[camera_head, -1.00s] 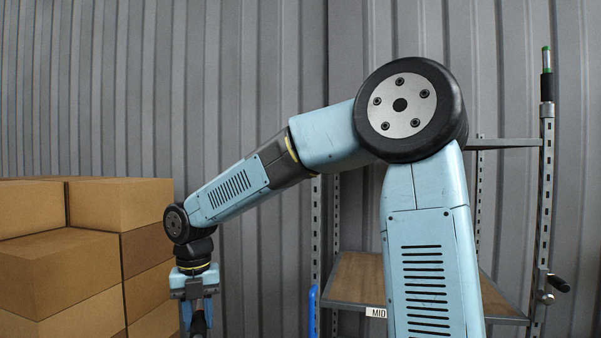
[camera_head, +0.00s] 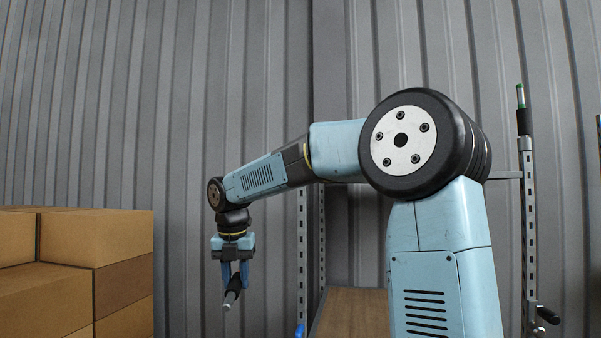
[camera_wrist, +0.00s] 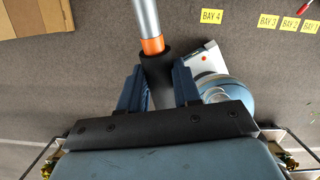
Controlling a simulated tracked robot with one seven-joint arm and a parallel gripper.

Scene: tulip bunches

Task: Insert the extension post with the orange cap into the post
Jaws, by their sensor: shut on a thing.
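My gripper (camera_head: 232,273) is shut on the extension post (camera_head: 233,288), left of the shelf rack and above the floor. The post is tilted in the head view. In the wrist view my gripper (camera_wrist: 158,86) has its blue fingers on either side of the extension post's black sleeve (camera_wrist: 157,66). An orange band (camera_wrist: 152,46) and a silver tube (camera_wrist: 145,18) show beyond the sleeve. The rack's front left upright (camera_head: 302,240) is a perforated grey post, right of my gripper and apart from it. The orange part is not clear in the head view.
The right upright (camera_head: 528,230) carries a black piece with a green tip (camera_head: 521,100). Cardboard boxes (camera_head: 100,240) are stacked at the left. A wooden shelf (camera_head: 352,310) lies between the uprights. Yellow bay labels (camera_wrist: 211,16) mark the floor.

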